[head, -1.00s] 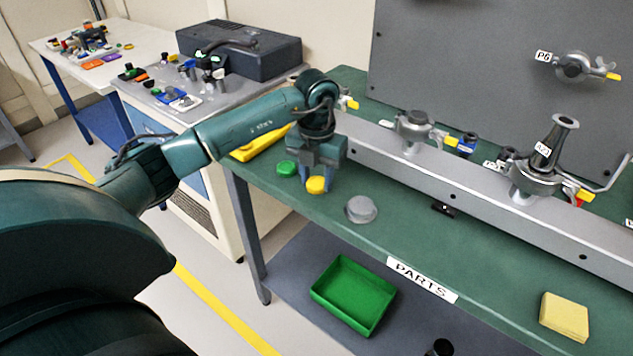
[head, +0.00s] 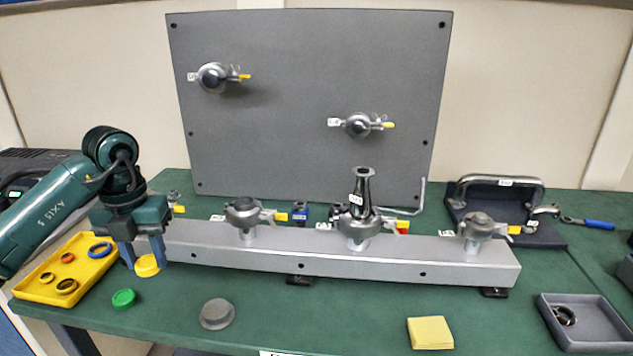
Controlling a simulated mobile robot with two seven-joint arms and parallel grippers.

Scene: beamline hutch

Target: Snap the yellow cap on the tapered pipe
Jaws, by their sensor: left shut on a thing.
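The yellow cap (head: 147,266) is between the fingers of my left gripper (head: 144,258), at the left of the green bench. My left gripper is shut on it, just above or at the bench top; the exact height is hard to tell. The tapered pipe (head: 362,190) stands upright with its narrow end up and a white label on its side. It sits on a clamped fitting (head: 358,226) on the grey rail, well to the right of my left gripper. Its top end looks uncovered. My right gripper is not in view.
A grey rail (head: 400,262) with clamped fittings crosses the bench. A yellow tray (head: 75,285) with rings lies left. A green cap (head: 124,298), grey cap (head: 217,313), yellow pad (head: 430,332) and grey tray (head: 590,325) lie in front. A grey panel (head: 300,120) stands behind.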

